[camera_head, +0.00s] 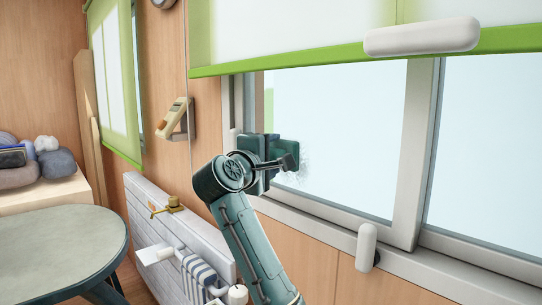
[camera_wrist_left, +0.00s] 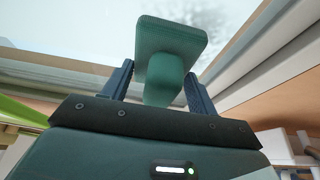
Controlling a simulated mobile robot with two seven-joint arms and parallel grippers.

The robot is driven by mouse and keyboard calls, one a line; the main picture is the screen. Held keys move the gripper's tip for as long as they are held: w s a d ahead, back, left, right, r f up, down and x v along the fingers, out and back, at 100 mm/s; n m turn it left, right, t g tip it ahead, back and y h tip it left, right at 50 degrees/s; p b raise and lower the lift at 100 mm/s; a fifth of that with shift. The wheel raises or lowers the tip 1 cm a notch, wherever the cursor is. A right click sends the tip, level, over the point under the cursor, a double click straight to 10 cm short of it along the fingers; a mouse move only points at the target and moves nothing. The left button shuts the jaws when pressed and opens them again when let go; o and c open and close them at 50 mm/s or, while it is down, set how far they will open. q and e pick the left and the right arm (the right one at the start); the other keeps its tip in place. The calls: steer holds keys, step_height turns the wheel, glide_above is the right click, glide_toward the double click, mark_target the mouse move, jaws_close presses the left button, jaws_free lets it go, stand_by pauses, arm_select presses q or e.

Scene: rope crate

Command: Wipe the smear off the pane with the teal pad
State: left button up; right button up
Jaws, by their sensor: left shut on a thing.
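My left gripper (camera_head: 274,158) is at the lower left of the window pane (camera_head: 340,130). It is shut on the handle of the teal pad (camera_head: 286,147), which is against or very close to the glass. In the left wrist view the pad (camera_wrist_left: 172,40) sits between the two fingers of my gripper (camera_wrist_left: 160,85), its flat face turned to the pane. A greyish smear (camera_head: 302,165) shows on the glass just right of and below the pad. It also shows faintly beyond the pad in the left wrist view (camera_wrist_left: 185,15). The pad hides part of it. My right gripper is not in view.
A green-edged blind (camera_head: 300,55) hangs over the upper window. The sill (camera_head: 330,228) and a white handle (camera_head: 366,246) lie below the pane. A radiator (camera_head: 170,225) with a striped cloth (camera_head: 200,275), a wall phone (camera_head: 177,117) and a round table (camera_head: 60,245) are left.

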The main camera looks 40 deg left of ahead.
arm_select(q)
steer(key=shift+w, duration=0.45)
stand_by(0.3)
step_height(320, 180, down, 4)
steer(key=shift+s+f+b, duration=0.1)
steer(key=shift+f+b, duration=0.15)
steer(key=shift+b, duration=0.95)
step_height(320, 180, up, 5)
steer(key=p, duration=0.5)
steer(key=shift+f, duration=0.15)
steer(key=shift+f, duration=0.15)
